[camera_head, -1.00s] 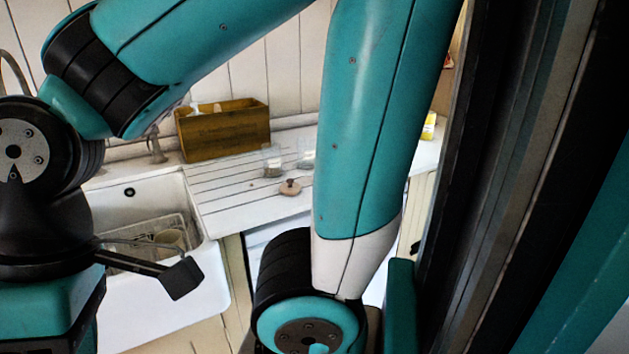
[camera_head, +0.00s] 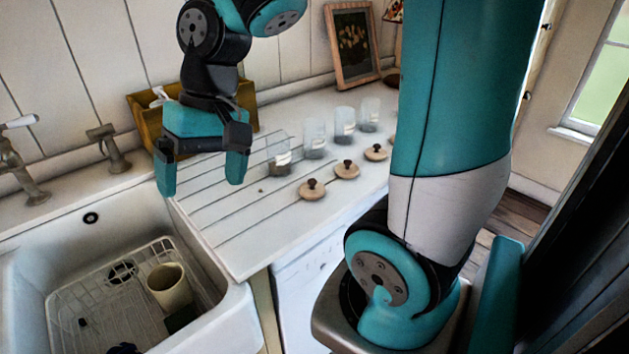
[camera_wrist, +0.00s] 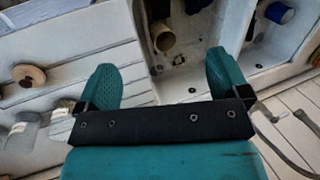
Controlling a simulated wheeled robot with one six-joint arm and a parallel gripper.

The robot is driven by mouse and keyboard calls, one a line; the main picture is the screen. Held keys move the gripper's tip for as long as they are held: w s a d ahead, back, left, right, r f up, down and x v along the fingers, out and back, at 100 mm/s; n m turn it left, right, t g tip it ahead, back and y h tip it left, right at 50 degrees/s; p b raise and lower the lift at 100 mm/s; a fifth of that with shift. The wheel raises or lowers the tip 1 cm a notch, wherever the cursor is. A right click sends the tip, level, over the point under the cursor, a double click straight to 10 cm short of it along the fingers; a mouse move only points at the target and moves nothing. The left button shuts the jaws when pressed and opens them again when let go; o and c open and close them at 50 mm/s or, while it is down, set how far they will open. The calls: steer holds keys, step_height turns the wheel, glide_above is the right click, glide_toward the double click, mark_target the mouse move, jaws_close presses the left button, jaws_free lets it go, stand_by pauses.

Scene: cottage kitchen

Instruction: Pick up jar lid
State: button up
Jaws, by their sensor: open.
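Three round wooden jar lids with dark knobs lie in a row on the white counter: a near lid (camera_head: 312,191), a middle lid (camera_head: 347,170) and a far lid (camera_head: 377,153). A lid (camera_wrist: 26,76) also shows at the left of the wrist view. My gripper (camera_head: 202,176) is open and empty above the grooved drainboard, fingers pointing down, to the left of the lids and apart from them. In the wrist view my gripper (camera_wrist: 163,78) has nothing between its fingers. My arm may hide more of the counter at the right.
Several glass jars stand behind the lids, the nearest jar (camera_head: 279,162) right of my gripper. A wooden box (camera_head: 143,112) and a picture frame (camera_head: 352,45) stand along the wall. The sink (camera_head: 225,325) at lower left holds a rack and a cream cup (camera_head: 170,288).

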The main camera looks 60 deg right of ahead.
steer(key=w+d+m+p, duration=0.2)
steer(key=w+d+m, duration=0.2)
steer(key=d+m, duration=0.7)
steer(key=m+p, duration=0.2)
steer(key=m, duration=0.5)
glide_toward(313, 179)
steer(key=shift+m+t+y, duration=0.3)
steer(key=shift+t, duration=0.1)
steer(key=x, duration=0.2)
steer(key=s+x, duration=0.1)
steer(key=x, duration=0.2)
steer(key=shift+d+f, duration=0.1)
steer(key=shift+d, duration=0.1)
steer(key=p+x, duration=0.1)
steer(key=x, duration=0.4)
steer(key=shift+w+a+f, duration=0.15)
steer(key=shift+f, duration=0.1)
steer(key=shift+c, duration=0.2)
steer(key=c, duration=0.9)
